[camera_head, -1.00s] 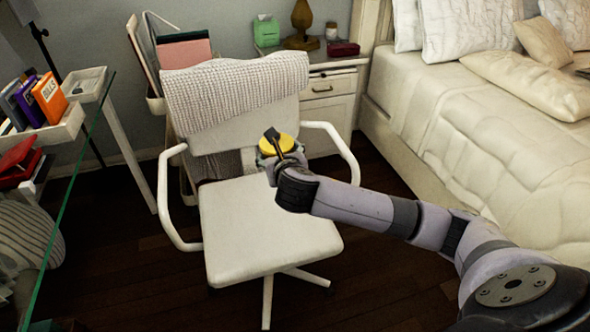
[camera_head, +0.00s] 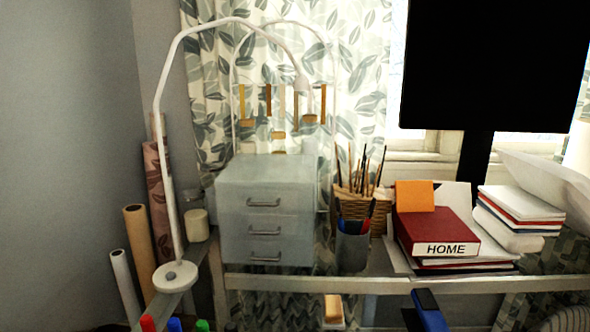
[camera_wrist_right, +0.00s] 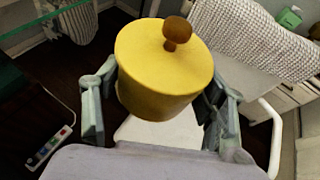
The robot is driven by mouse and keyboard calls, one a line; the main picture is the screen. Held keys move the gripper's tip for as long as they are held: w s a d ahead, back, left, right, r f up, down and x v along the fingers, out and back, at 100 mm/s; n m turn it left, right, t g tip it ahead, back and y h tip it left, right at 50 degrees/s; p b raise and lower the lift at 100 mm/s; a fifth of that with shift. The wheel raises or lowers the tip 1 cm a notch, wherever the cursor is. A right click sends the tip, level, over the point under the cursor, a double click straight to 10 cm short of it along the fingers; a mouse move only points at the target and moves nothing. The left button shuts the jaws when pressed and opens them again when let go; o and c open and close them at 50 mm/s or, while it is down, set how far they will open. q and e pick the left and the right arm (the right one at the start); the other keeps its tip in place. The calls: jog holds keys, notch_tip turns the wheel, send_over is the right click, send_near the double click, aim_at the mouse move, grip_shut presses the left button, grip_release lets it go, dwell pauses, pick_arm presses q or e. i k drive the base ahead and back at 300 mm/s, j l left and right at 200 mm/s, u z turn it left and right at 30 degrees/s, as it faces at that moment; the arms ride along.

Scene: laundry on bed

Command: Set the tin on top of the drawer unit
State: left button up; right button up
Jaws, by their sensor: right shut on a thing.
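A yellow round tin (camera_wrist_right: 160,75) with a brown knob on its lid is between the fingers of my right gripper (camera_wrist_right: 160,108) in the right wrist view. The gripper is shut on it, and the tin is held up above the white chair. The drawer unit (camera_head: 265,215) stands on the desk in the head view, left of the middle. It is pale and boxy with three drawers and grey handles. Its top (camera_head: 268,168) looks clear, with a wooden-barred rack behind it. Neither gripper shows in the head view.
A white lamp (camera_head: 175,276) arches over the drawer unit from the left. A dark pen cup (camera_head: 351,248) and a wicker basket of brushes (camera_head: 365,205) stand right of it. A red HOME binder (camera_head: 438,232) lies farther right. The chair (camera_wrist_right: 158,133) is below the tin.

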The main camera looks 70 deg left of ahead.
aim_at(293, 171)
jog(key=l+u, duration=0.2)
jog(key=u, duration=1.2)
